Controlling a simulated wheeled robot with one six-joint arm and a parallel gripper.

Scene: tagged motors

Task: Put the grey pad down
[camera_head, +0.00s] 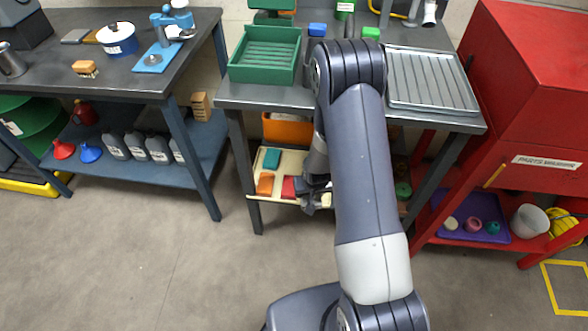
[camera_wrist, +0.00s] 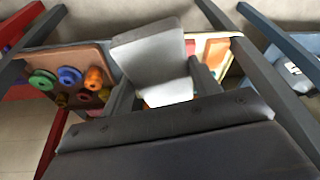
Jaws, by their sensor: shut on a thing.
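My gripper (camera_wrist: 163,88) is shut on the grey pad (camera_wrist: 148,52), which shows between its two fingers in the wrist view. The pad's upper face is mid grey, and a paler, whitish face shows below it. In the head view my gripper (camera_head: 316,190) is low at the lower shelf of the middle table, beside a cream tray (camera_head: 256,160). A teal pad (camera_head: 272,158), an orange pad (camera_head: 265,184) and a red pad (camera_head: 290,188) lie on that tray. My arm hides much of the shelf, and I cannot tell whether the grey pad touches anything below.
In the wrist view a brown board (camera_wrist: 98,58) with several coloured rings lies left of the pad. An orange bin (camera_head: 287,130) stands behind the tray. The table's legs (camera_head: 243,170) and top flank the shelf. A red cabinet (camera_head: 530,90) stands right.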

